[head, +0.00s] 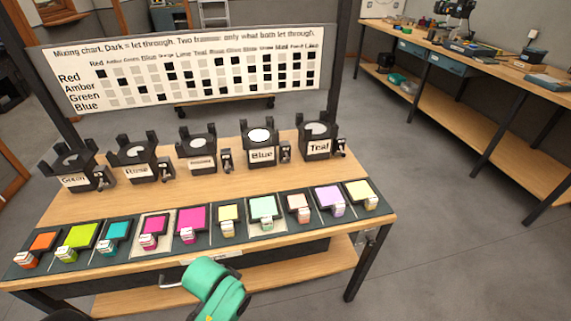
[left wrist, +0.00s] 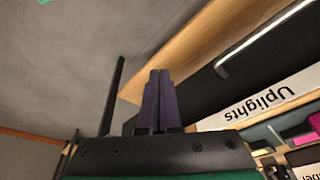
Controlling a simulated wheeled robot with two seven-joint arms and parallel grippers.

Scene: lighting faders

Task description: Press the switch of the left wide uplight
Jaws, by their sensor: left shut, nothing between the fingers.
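Five dark uplights stand in a row at the back of the wooden table: one labelled Green (head: 74,179), one Rose (head: 136,171), one with an unreadable label (head: 201,163), Blue (head: 262,155) and Teal (head: 318,146). Small dark switch boxes stand to their right, such as this switch box (head: 103,177). Which uplights are wide I cannot tell. My left gripper (left wrist: 160,75) is shut and empty in the left wrist view, away from the uplights. A green part of my arm (head: 213,286) shows at the table's front; its fingers are hidden. My right gripper is not in view.
Several coloured filters, such as an orange one (head: 42,241), lie along the table's front. A mixing chart (head: 185,78) stands behind. A front label (left wrist: 268,103) reads "Uplights", near a metal handle (left wrist: 262,42). A side bench (head: 470,72) stands right; floor lies between.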

